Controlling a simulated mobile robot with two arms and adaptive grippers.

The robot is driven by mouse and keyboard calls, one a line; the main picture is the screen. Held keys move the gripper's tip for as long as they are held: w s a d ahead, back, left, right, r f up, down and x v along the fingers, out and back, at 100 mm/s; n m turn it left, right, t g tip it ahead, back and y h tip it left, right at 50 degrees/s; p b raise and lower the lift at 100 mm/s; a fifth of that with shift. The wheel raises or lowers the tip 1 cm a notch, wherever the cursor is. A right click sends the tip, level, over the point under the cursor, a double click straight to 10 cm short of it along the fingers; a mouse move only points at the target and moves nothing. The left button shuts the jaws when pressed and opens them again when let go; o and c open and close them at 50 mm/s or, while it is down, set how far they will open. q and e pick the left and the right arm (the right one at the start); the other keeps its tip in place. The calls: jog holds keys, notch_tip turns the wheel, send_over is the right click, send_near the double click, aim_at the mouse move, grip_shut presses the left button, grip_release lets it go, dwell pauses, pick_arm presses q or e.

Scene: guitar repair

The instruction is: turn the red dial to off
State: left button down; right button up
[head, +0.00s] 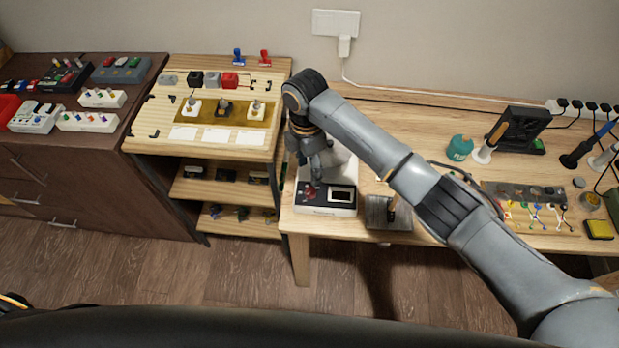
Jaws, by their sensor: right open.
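The red dial (309,192) is on the black front panel of a white device (326,207) at the left front of the wooden workbench. My right gripper (313,176) points down right above the dial, its fingers open. I cannot tell whether the fingers touch the dial. The dial's marks and its setting are too small to read. My right arm comes in from the lower right and hides part of the device's back. My left gripper is not in view.
A grey block with a wooden handle (388,213) stands just right of the device. A wooden shelf (160,118) with switches and small boxes stands to the left. Soldering tools, a black fan unit (519,128) and a parts board (530,218) are on the bench's right.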

jog(key=shift+w+a+r, duration=0.1)
jog(key=shift+r, duration=1.55)
jog(key=shift+f, duration=0.1)
